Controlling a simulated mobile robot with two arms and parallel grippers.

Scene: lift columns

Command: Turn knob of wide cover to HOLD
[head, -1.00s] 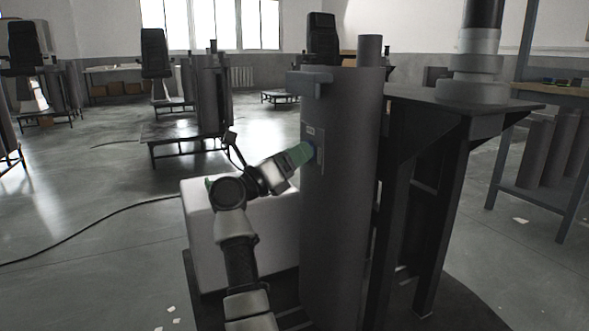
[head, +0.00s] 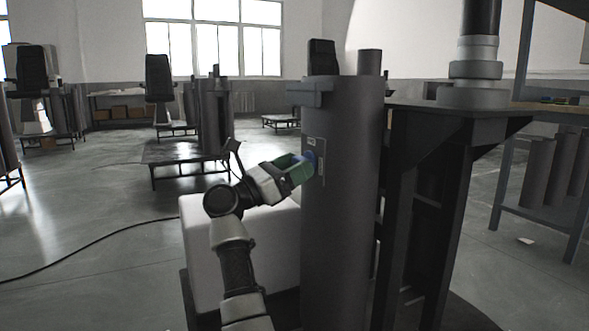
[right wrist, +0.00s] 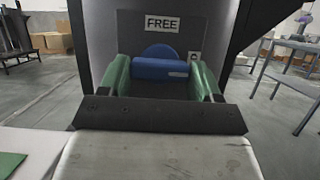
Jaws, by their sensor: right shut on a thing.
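The wide cover (head: 343,230) is a tall dark grey rounded column cover in the middle of the head view. It carries a small panel (head: 319,146) with a blue knob (head: 311,157). In the right wrist view the knob (right wrist: 160,69) has a bar lying level across the picture, below a FREE label (right wrist: 162,23). A second label (right wrist: 194,57) at its right is mostly hidden by a finger. My right gripper (head: 304,166), with green fingers, is shut on the knob, one finger at each end of the bar. My left gripper is not in view.
A white box-like block (head: 240,250) stands left of the cover, behind my right arm. A dark bench frame (head: 440,130) stands close on the right. A black cable (head: 90,250) lies on the floor at left, where the floor is mostly open.

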